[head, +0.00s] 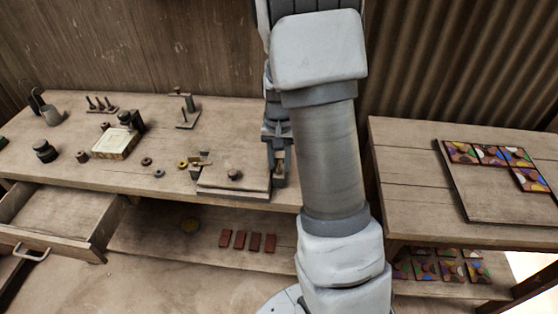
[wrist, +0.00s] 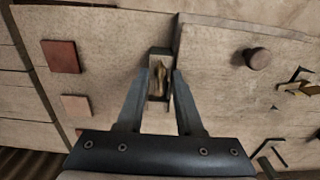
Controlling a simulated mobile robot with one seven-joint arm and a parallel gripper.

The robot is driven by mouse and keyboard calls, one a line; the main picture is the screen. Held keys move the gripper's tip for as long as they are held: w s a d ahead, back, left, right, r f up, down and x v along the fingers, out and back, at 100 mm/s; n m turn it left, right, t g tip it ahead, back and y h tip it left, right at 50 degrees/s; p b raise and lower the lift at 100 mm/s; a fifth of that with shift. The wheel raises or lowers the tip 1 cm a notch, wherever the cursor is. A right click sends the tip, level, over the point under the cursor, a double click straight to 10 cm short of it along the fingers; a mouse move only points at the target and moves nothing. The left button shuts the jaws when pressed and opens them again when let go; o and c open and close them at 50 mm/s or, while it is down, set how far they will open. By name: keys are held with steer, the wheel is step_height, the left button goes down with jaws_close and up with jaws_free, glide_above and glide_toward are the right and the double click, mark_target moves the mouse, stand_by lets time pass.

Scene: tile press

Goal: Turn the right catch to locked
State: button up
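The right catch (wrist: 158,80) is a small brass piece in a grey metal bracket beside the press board, seen in the wrist view. It lies roughly lengthwise between my fingers. My gripper (wrist: 161,74) is open, with one finger on each side of the catch; whether either touches it I cannot tell. The press board (head: 217,184) carries a dark round knob (head: 234,174), also in the wrist view (wrist: 257,58). The left catch (head: 201,159) is brass, at the board's other side, and shows in the wrist view (wrist: 296,88).
The bench (head: 150,180) holds a pale box (head: 114,143), metal weights and rings. A drawer (head: 62,218) stands open. A side table holds a tray (head: 487,201) of patterned tiles.

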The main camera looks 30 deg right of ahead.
jaws_close()
stand_by(1.3)
